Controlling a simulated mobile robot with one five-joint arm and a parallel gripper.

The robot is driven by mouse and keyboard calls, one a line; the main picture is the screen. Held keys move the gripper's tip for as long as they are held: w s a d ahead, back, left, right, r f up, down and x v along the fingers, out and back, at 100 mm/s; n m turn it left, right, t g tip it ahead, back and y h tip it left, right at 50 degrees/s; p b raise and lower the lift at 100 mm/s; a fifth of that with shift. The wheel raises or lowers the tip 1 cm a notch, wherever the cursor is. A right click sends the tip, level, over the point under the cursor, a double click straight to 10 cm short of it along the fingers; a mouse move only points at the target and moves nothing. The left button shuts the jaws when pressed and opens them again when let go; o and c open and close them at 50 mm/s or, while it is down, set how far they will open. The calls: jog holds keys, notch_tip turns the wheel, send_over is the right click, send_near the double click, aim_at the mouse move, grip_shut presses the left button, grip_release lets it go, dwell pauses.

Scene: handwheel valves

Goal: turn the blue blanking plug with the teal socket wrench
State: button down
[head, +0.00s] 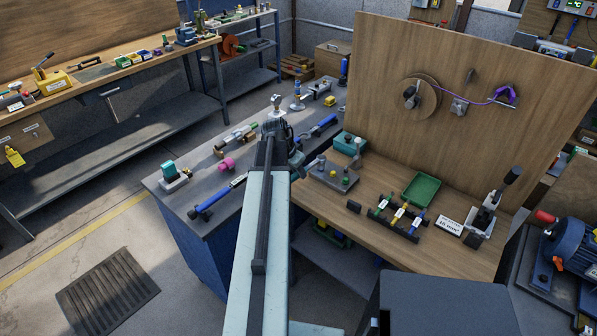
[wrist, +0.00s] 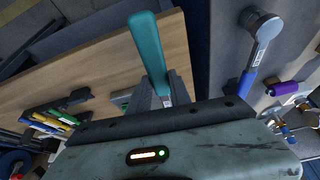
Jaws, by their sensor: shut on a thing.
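My gripper (wrist: 166,92) is shut on the teal socket wrench (wrist: 148,45), whose long teal handle rises from between the jaws in the wrist view. The wrench's socket end is hidden by the jaws and wrist. In the head view, my gripper (head: 276,128) is over the grey bench top, largely hidden by my arm, and I cannot make out the wrench there. I cannot surely pick out the blue blanking plug in either view.
The grey bench (head: 178,200) carries a blue-handled tool (head: 205,209) and a pink cylinder (head: 226,164). To the right, a wooden bench holds a green tray (head: 422,188), a rack of coloured handles and a lever press (head: 483,220). An upright wooden panel (head: 545,110) stands behind.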

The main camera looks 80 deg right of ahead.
jog(key=shift+r, duration=0.2)
jog(key=shift+r+p, duration=0.25)
jog(key=shift+p, duration=0.2)
jog(key=shift+s+f, duration=0.1)
jog(key=shift+s+a+n, duration=0.25)
jog(key=shift+s+n, duration=0.15)
jog(key=shift+r, duration=0.2)
dwell(0.5)
jog(key=shift+r, duration=0.15)
jog(key=shift+r+p, duration=0.45)
jog(key=shift+p, duration=0.2)
